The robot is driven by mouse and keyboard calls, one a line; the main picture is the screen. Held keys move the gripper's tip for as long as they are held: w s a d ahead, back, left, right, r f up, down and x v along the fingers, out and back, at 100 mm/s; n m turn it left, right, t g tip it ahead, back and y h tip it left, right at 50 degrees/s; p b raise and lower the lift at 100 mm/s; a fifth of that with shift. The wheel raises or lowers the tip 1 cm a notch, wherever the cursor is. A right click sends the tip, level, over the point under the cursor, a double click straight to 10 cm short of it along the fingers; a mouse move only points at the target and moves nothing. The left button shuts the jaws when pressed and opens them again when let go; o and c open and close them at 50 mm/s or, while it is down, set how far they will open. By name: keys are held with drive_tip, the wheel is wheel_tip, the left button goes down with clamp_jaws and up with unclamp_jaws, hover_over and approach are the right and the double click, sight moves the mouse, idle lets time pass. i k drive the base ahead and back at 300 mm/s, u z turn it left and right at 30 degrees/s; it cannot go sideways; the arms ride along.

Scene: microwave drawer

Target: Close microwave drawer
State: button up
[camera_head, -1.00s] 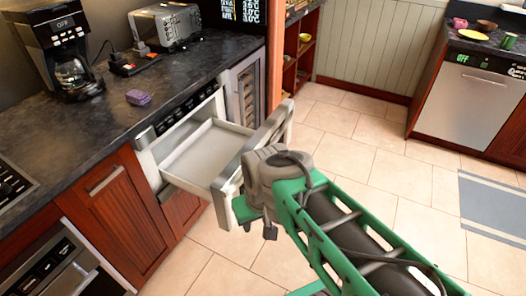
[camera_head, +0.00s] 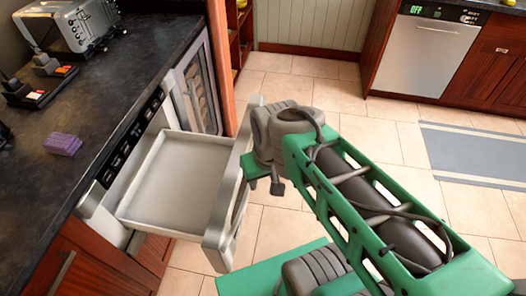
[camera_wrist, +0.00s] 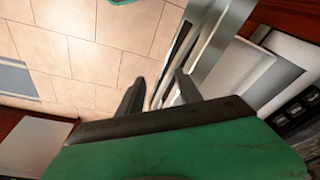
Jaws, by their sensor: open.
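The microwave drawer (camera_head: 180,172) is pulled out from the counter front, its pale empty tray showing. Its front panel with a long handle bar (camera_head: 232,195) faces the open floor. In the head view my arm's end is beside the outer side of the drawer front, and the fingertips are hidden behind the arm.
A glass-fronted cooler (camera_head: 198,85) stands beyond the drawer. Tiled floor is free to the right, with a striped rug (camera_head: 475,150) and a dishwasher (camera_head: 425,50) farther off.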

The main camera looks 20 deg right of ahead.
sight(190, 186)
drive_tip(key=z, duration=0.6)
drive_tip(key=k, duration=1.25)
drive_tip(key=z, duration=0.75)
drive_tip(key=i, duration=1.7)
drive_tip(key=u, duration=1.35)
drive_tip(key=i, duration=0.7)
drive_tip(key=u, duration=0.75)
